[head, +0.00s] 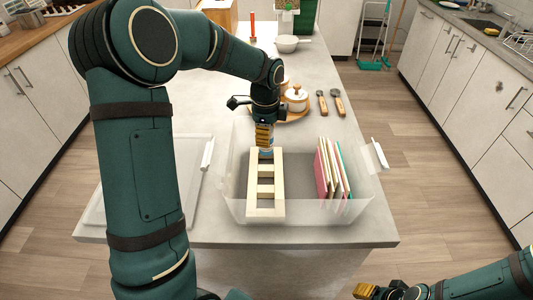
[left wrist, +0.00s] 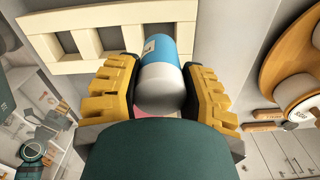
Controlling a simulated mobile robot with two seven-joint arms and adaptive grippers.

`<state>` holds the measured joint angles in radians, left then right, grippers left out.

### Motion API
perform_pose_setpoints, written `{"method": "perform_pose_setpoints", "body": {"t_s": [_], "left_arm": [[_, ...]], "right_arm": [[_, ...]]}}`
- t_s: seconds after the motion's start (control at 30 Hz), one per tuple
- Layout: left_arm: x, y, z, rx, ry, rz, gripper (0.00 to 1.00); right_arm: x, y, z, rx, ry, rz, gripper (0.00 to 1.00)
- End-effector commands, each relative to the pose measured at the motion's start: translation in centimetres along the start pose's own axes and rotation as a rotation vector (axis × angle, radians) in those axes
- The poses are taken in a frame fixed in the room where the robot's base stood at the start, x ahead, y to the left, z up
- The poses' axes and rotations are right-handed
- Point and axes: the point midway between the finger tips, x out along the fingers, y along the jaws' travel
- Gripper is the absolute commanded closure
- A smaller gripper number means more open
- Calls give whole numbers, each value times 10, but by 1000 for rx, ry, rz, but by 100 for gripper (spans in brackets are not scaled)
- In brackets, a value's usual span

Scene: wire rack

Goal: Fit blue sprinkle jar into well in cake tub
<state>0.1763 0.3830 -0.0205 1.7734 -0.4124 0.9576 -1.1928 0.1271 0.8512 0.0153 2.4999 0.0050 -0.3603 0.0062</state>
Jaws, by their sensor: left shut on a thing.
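A clear cake tub (head: 310,213) stands near the counter's front edge. A cream divider with square wells (head: 278,190) lies along its left part, and it also shows in the left wrist view (left wrist: 105,45). My left gripper (head: 264,146) is shut on the blue sprinkle jar (head: 266,154), above the divider's far end. In the left wrist view, the jar (left wrist: 162,50) has a white end between the yellow fingers (left wrist: 160,90). I cannot tell whether its far end has entered a well. My right gripper (head: 368,291) is low at the bottom right, its opening unclear.
Several thin upright coloured items (head: 331,170) stand in the tub's right part. A round wooden tray (head: 291,112) with white pots is behind the tub, with two dark utensils (head: 329,103) to its right. A pale flat lid-like panel (head: 150,180) lies left of the tub.

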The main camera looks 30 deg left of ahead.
Motion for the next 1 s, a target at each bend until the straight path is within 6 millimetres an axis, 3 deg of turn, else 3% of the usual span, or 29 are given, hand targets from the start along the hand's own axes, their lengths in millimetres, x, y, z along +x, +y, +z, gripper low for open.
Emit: {"method": "perform_pose_setpoints", "body": {"t_s": [0.17, 0.47, 0.87, 0.9, 0.97, 1.0], "left_arm": [[12, 0, 0, -1, 0, 0, 95], [55, 0, 0, 0, -1, 1, 95], [60, 0, 0, 0, 0, -1, 95], [60, 0, 0, 0, 0, -1, 53], [60, 0, 0, 0, 0, -1, 32], [59, 0, 0, 0, 0, -1, 31]], "right_arm": [[2, 1, 1, -1, -3, 0, 53], [9, 3, 4, -3, -9, -1, 53], [10, 4, 5, -3, -10, -1, 53], [11, 4, 5, -3, -11, -1, 53], [10, 4, 5, -3, -11, -1, 53], [10, 4, 5, -3, -11, -1, 53]]}}
